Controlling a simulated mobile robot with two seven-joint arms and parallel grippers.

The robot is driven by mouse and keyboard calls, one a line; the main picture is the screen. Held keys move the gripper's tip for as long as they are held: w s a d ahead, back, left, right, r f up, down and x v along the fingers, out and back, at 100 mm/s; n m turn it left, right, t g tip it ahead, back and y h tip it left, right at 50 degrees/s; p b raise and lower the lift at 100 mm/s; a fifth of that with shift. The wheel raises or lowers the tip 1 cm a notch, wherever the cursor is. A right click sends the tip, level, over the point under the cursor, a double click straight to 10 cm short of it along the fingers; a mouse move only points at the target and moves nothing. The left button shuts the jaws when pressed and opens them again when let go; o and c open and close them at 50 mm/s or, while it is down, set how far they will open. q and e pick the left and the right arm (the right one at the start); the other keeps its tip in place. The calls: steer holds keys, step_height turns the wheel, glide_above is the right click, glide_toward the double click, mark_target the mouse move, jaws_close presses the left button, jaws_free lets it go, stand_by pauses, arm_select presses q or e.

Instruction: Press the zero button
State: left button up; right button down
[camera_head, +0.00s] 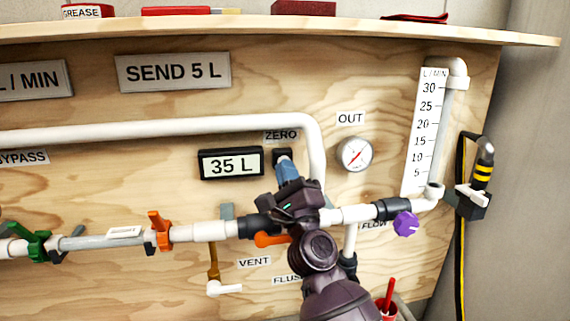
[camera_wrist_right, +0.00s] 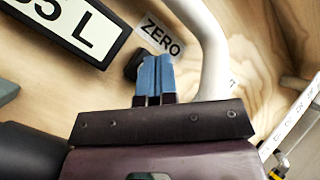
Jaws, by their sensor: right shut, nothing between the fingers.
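The zero button (camera_head: 282,154) is a small dark block under the ZERO label (camera_head: 281,136), to the right of the display (camera_head: 231,164) that reads 35 L. My right gripper (camera_head: 285,164) is shut and empty, its blue fingertips at the lower part of the button. In the right wrist view the shut blue fingers (camera_wrist_right: 154,75) overlap the dark button (camera_wrist_right: 132,65), which shows at their left. I cannot tell whether the fingertips touch it. My left gripper is not in view.
White pipe (camera_head: 316,150) bends down just right of the button. A gauge (camera_head: 355,154) sits farther right. Below run a pipe with an orange valve handle (camera_head: 159,231), a green valve (camera_head: 37,243) and a purple knob (camera_head: 406,224). A shelf (camera_head: 330,30) juts out above.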

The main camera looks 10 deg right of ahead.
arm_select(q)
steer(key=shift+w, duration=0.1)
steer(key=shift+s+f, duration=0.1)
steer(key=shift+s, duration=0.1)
arm_select(e)
steer(key=shift+w, duration=0.25)
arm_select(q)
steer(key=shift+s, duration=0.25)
arm_select(e)
steer(key=shift+r, duration=0.15)
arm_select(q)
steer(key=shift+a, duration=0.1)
arm_select(e)
steer(key=shift+w+r, duration=0.1)
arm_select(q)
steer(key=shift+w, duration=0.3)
arm_select(e)
steer(key=shift+w, duration=0.25)
